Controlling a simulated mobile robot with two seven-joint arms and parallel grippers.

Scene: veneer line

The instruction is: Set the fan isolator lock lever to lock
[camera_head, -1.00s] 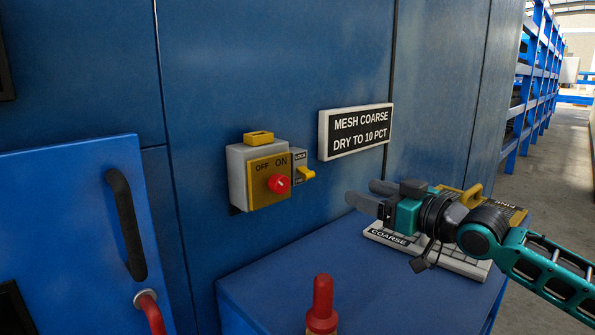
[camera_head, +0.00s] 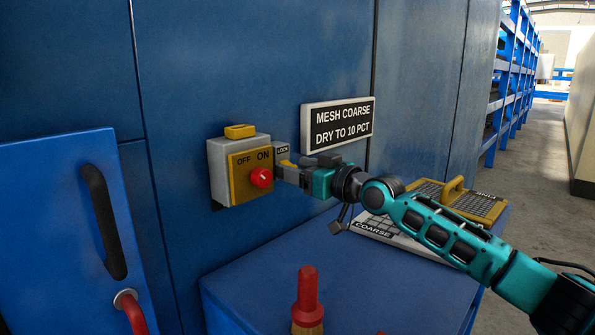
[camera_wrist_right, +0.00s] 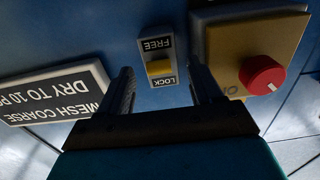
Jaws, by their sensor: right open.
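The fan isolator is a grey box with a yellow OFF/ON plate (camera_head: 245,178) and a red knob (camera_head: 261,177). Beside it is a small plate (camera_wrist_right: 167,48) marked LOCK and FREE, with LOCK the upper word in the head view. Its yellow lever (camera_wrist_right: 159,68) shows between the two words in the wrist view; I cannot tell its exact setting. My right gripper (camera_head: 290,170) is open at the plate, and its fingers partly hide the plate and lever in the head view. In the wrist view, its fingers stand either side of the lever, apart from it.
A MESH COARSE sign (camera_head: 337,124) is on the blue wall just above my right gripper. Below is a blue bench (camera_head: 350,285) with a COARSE mesh tray (camera_head: 385,238), a yellow-framed mesh (camera_head: 465,201) and a red-handled brush (camera_head: 308,290). A blue door with black handle (camera_head: 104,222) is at left.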

